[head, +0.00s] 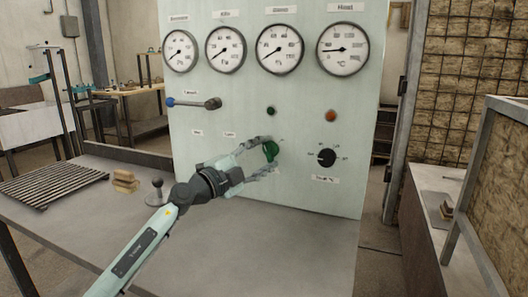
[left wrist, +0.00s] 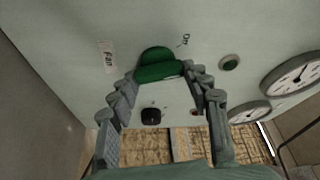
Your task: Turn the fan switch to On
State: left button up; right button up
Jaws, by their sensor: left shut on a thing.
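The fan switch (head: 270,150) is a green knob on the pale panel (head: 215,100), low and left of the black knob. In the left wrist view the green fan switch (left wrist: 158,66) sits between a "Fan" label (left wrist: 109,57) and an "On" mark (left wrist: 185,40). My left gripper (head: 268,157) is at the panel with its fingers around the knob. In the left wrist view my left gripper (left wrist: 160,72) has its fingertips at both ends of the knob's green bar. My right gripper is not in view.
A black knob (head: 327,157) is to the right on the panel. Green (head: 271,111) and orange (head: 331,116) lamps are above. A lever with a blue end (head: 194,103) sticks out at left.

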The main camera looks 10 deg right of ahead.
pick_arm(q)
jog(key=m+g+y, duration=0.1)
jog(key=m, duration=0.5)
jog(key=shift+r+g+y, duration=0.1)
jog(key=shift+g+y, duration=0.3)
jog(key=m+y, duration=0.1)
jog(key=m, duration=0.1)
jog(key=m+y, duration=0.1)
jog(key=m, duration=0.1)
jog(key=shift+m+y, duration=0.3)
jog(key=shift+m, duration=0.1)
jog(key=o, duration=1.2)
jog(key=shift+c, duration=0.2)
jog(key=v, duration=1.2)
jog(key=shift+s+d, duration=0.1)
jog(key=x, duration=1.2)
jog(key=shift+r, duration=0.1)
